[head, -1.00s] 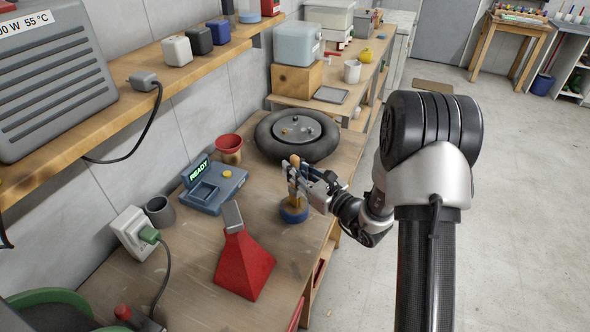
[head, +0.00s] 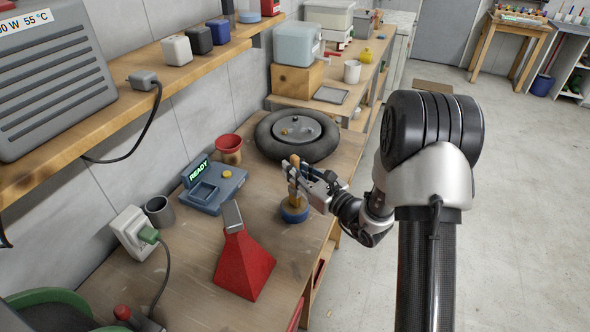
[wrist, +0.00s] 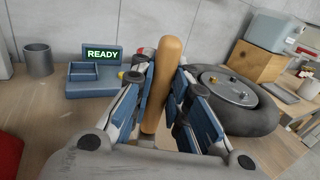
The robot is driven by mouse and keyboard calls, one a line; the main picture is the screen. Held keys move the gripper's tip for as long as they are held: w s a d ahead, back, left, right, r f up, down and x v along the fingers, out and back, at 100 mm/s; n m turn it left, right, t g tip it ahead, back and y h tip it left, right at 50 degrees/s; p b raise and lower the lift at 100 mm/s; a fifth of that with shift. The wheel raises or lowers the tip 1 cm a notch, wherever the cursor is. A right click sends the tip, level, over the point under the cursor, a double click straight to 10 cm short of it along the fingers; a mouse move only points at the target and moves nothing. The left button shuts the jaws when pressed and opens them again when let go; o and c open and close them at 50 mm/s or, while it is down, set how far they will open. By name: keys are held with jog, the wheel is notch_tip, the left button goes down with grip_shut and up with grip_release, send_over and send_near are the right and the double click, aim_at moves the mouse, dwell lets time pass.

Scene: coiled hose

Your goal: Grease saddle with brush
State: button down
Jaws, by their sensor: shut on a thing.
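My gripper (head: 295,176) is shut on the upright tan wooden handle of the brush (head: 296,161). In the wrist view, the handle (wrist: 163,85) stands between the blue-padded fingers of my gripper (wrist: 165,100). Below the fingers, in the head view, a low round blue tin (head: 294,213) with a yellowish top sits on the bench. The brush's lower end is at or just above this tin; I cannot tell whether it touches. I cannot pick out a saddle for certain. A black ring (head: 265,138) with a grey metal disc (head: 297,130) lies behind my gripper.
On the workbench (head: 180,262) stand a red funnel-shaped piece (head: 244,268), a blue device reading READY (head: 213,189), a grey cup (head: 159,211) and a red-topped pot (head: 229,147). A shelf (head: 140,82) runs along the wall. Open floor lies right.

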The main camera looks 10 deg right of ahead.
aim_at(295, 156)
jog(key=shift+r+p, duration=2.4)
jog(key=shift+r, duration=1.1)
jog(key=shift+f, duration=0.1)
